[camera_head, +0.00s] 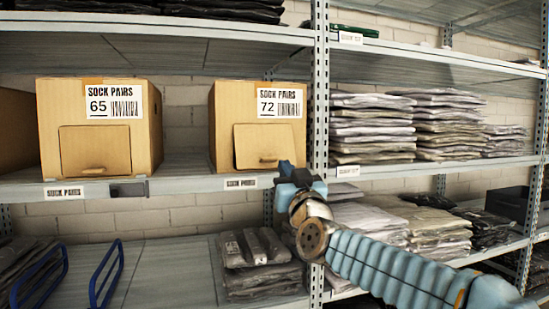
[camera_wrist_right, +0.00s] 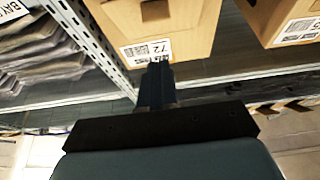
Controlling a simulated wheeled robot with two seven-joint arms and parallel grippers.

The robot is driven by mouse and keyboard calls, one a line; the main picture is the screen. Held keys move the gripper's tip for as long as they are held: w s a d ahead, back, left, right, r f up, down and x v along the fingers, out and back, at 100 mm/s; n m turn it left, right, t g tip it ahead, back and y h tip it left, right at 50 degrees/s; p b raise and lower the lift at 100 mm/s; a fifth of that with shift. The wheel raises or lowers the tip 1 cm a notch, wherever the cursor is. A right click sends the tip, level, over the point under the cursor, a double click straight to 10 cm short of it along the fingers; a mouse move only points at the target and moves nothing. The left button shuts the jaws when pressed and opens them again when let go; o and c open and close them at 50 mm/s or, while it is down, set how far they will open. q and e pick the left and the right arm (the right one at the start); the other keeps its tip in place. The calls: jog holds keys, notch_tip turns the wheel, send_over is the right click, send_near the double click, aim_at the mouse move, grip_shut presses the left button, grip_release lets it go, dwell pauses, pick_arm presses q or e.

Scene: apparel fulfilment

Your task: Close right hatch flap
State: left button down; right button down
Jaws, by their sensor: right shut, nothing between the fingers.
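The right sock box (camera_head: 224,125), labelled 72, stands on the middle shelf beside the metal upright. Its hatch flap (camera_head: 262,142) covers the lower front, with a small handle near its bottom edge. The flap looks paler than the box front; I cannot tell whether it sits fully flush. My right gripper (camera_head: 288,175) is shut and empty, in front of the box's lower right corner, partly hiding that corner. My left gripper is not in view.
The left sock box (camera_head: 150,125), labelled 65, stands on the same shelf with its hatch flap flat against the front. The perforated upright (camera_head: 320,100) is close right of my gripper. Folded garments (camera_head: 372,130) fill the right bay. Dark packs (camera_head: 258,262) lie below.

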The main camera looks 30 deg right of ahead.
aim_at(268, 167)
jog(key=w, duration=0.2)
jog(key=w+d+p, duration=0.1)
jog(key=w, duration=0.2)
jog(key=w+d, duration=0.1)
jog(key=w, duration=0.2)
jog(key=shift+r, duration=0.25)
jog(key=f+b, duration=0.1)
jog(key=b, duration=0.1)
jog(key=w+f+t+b, duration=0.1)
jog(key=b, duration=0.1)
jog(key=w+f+b, duration=0.1)
jog(key=b, duration=0.1)
jog(key=shift+d+t+h+b, duration=0.2)
jog(key=shift+t+h+b, duration=0.1)
jog(key=shift+t+b, duration=0.1)
jog(key=shift+w+d+f+t+b, duration=0.2)
jog(key=shift+w+t+b, duration=0.1)
jog(key=shift+w+b, duration=0.3)
jog(key=shift+w+d+f+t+b, duration=0.15)
jog(key=shift+w+t+b, duration=0.15)
jog(key=shift+w+b, duration=0.25)
jog(key=shift+w, duration=0.2)
jog(key=shift+s, duration=0.1)
